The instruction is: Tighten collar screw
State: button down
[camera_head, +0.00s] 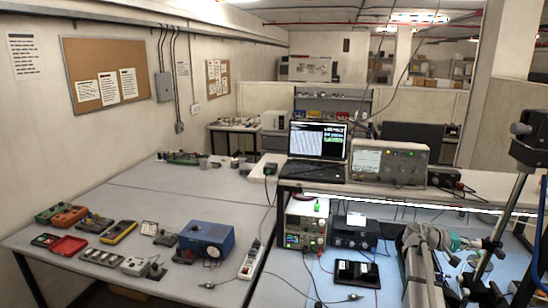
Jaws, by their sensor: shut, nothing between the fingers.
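I cannot make out the collar or its screw anywhere in the head view. A sealed cylinder cannot be picked out either. Part of my arm shows at the lower right, with grey links and a teal ring at a joint. Its fingertips cannot be seen, so my gripper is not in view. The arm covers part of the blue-lit bench surface there.
A long grey table (190,200) at the left carries several instruments, a blue box (206,240) and a power strip (251,260). A laptop (318,143) and an oscilloscope (388,163) stand on a raised shelf. Below are a power supply (305,228) and a black device (356,273).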

jog(key=shift+s+a, duration=0.1)
jog(key=shift+s, duration=0.2)
jog(key=shift+a, duration=0.15)
jog(key=v, duration=0.5)
jog(key=shift+w+a+p, duration=0.15)
jog(key=shift+a+p, duration=0.15)
jog(key=shift+a, duration=0.05)
jog(key=shift+a, duration=0.1)
dwell(0.5)
jog(key=shift+w+a+f, duration=0.1)
jog(key=shift+a, duration=0.3)
jog(key=shift+d, duration=0.15)
jog(key=b+x, duration=0.1)
jog(key=x, duration=0.5)
jog(key=shift+d, duration=0.35)
jog(key=shift+w+d, duration=0.1)
jog(key=shift+w, duration=0.15)
dwell(1.4)
